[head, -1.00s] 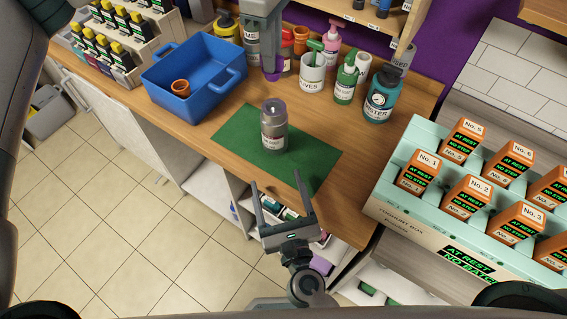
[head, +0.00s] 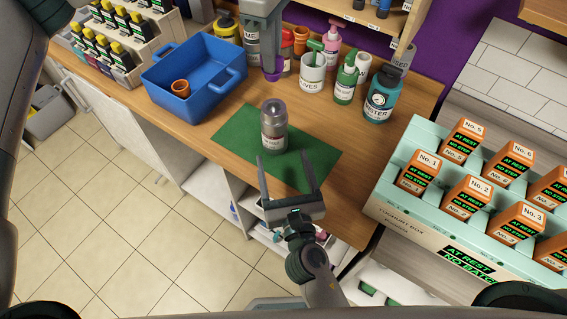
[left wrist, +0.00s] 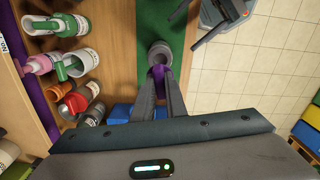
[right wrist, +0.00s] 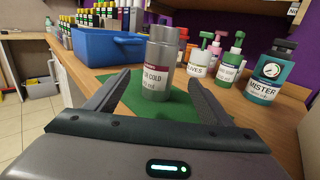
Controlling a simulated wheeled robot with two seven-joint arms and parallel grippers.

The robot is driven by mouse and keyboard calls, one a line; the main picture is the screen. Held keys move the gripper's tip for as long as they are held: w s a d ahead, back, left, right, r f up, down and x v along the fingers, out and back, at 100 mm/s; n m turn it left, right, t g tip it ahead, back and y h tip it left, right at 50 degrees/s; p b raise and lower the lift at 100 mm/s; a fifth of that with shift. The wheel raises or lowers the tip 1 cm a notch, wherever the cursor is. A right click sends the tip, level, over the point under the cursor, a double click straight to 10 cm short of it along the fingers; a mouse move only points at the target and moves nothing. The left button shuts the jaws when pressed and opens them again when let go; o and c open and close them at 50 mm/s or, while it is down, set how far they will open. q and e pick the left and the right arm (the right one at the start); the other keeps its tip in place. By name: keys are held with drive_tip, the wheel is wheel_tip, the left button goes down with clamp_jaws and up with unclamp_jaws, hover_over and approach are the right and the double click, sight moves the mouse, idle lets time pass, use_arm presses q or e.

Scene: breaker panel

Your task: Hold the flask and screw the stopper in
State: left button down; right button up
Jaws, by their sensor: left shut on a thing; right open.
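The grey flask (head: 274,128) with a labelled band stands upright on a green mat (head: 233,124). Its label partly reads "COLD" in the right wrist view (right wrist: 157,75). My left gripper (head: 272,72) is shut on the purple stopper (head: 273,74), behind the flask in the head view. The stopper also shows between its fingers in the left wrist view (left wrist: 158,76), apart from the flask (left wrist: 160,52). My right gripper (head: 285,160) is open just in front of the flask, its fingers pointing at it. Whether the fingertips flank the flask is hard to tell.
A blue bin (head: 194,75) with an orange cup (head: 181,88) stands at left. Several bottles, including a teal one (head: 381,97), line the back right. A pale box of orange blocks (head: 399,218) is at right. The mat around the flask is clear.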

sight(274, 127)
drive_tip(key=w, duration=0.4)
drive_tip(key=w+a, duration=0.1)
drive_tip(key=w, duration=0.2)
drive_tip(key=w+a, duration=0.1)
drive_tip(key=w, duration=0.3)
drive_tip(key=shift+w, duration=0.3)
drive_tip(key=c, duration=1.4)
drive_tip(key=o, duration=0.3)
drive_tip(key=shift+c, duration=0.8)
